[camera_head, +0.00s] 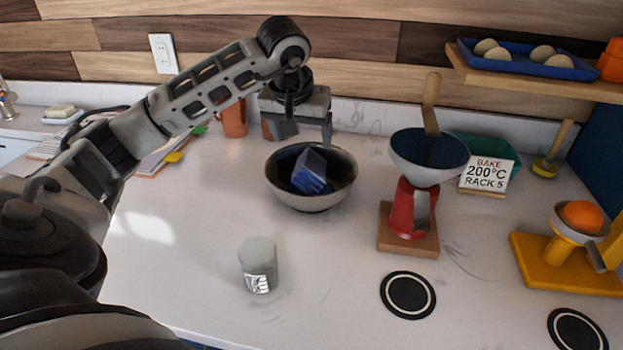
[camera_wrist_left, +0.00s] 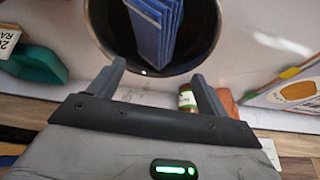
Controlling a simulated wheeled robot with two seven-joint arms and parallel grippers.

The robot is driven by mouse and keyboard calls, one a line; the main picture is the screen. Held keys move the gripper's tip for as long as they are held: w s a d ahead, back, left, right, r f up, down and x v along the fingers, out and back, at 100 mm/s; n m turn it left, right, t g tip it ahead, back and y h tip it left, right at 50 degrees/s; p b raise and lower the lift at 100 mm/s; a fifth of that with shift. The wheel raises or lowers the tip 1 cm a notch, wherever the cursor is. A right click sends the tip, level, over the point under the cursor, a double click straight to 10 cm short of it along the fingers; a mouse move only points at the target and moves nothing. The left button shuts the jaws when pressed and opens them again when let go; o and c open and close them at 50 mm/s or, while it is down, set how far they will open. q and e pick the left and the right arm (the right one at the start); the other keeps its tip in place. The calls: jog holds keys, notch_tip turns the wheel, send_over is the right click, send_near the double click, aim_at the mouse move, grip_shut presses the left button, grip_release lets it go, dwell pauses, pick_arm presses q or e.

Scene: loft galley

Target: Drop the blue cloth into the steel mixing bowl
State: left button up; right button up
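My left gripper (camera_head: 304,138) is behind and above the bowl's far rim. Its fingers are spread with nothing between them, as the left wrist view also shows (camera_wrist_left: 158,84). The cloth is apart from the fingers. My right gripper is not in view.
A grey can (camera_head: 258,264) stands in front. A yellow juicer with an orange (camera_head: 565,245) is at far right. Round black coasters (camera_head: 408,295) lie near the front. A shelf (camera_head: 540,78) overhangs at back right.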

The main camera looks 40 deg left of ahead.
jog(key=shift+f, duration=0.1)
pick_arm(q)
jog(key=shift+s+r, duration=0.1)
jog(key=shift+r, duration=0.35)
jog(key=p+v, duration=0.1)
jog(key=v, duration=1.4)
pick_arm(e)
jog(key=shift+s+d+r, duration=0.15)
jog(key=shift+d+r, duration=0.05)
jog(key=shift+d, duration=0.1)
pick_arm(q)
jog(key=shift+d, duration=0.1)
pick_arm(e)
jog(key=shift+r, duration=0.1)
